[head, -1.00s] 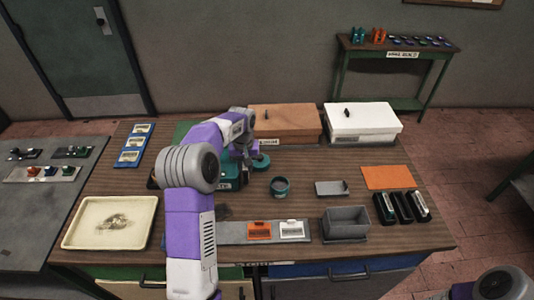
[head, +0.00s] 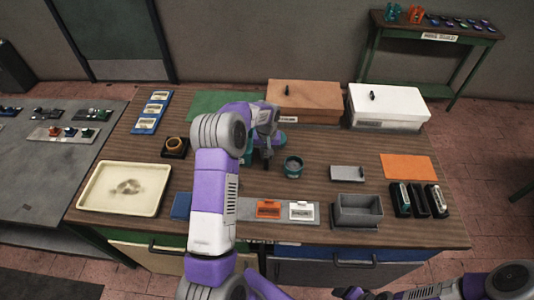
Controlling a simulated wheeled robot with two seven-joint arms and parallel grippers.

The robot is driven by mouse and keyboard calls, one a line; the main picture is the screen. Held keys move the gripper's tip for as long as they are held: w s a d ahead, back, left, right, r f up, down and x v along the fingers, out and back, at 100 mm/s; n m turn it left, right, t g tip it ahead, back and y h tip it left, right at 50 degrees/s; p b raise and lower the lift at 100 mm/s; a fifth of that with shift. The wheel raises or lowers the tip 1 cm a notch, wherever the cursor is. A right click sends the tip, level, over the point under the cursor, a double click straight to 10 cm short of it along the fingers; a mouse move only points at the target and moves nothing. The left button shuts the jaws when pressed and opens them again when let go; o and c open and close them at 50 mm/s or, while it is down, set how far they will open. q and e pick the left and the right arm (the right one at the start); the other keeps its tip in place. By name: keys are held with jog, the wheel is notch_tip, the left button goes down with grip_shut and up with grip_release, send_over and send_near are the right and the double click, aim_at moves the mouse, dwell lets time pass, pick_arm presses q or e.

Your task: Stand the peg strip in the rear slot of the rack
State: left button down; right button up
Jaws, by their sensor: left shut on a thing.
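I cannot make out the peg strip for certain. Black upright holders (head: 420,201) with pale and green pieces stand at the table's right; I cannot tell whether they are the rack or where a rear slot is. My right gripper (head: 350,293) is at the bottom edge, partly cut off, and its jaws are unclear.
A cream tray (head: 124,188) lies at left, with a brass ring (head: 174,144) on a black base behind it. A grey bin (head: 358,210) and orange and white cards on a grey strip (head: 252,208) are in front. Brown (head: 303,101) and white (head: 388,106) boxes stand behind.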

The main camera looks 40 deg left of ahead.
pick_arm(q)
jog(key=shift+f, duration=0.15)
jog(key=c, duration=1)
grip_release()
jog(key=shift+w, duration=0.1)
jog(key=shift+o, duration=0.2)
jog(key=shift+r, duration=0.3)
notch_tip(320, 180, up, 11)
jog(key=shift+r+p, duration=0.15)
jog(key=shift+p, duration=0.25)
jog(key=f, duration=0.6)
jog(key=f+p, duration=0.1)
jog(key=f, duration=0.5)
jog(key=shift+s+d+f, duration=0.1)
jog(key=shift+s+f, duration=0.05)
jog(key=shift+s, duration=0.05)
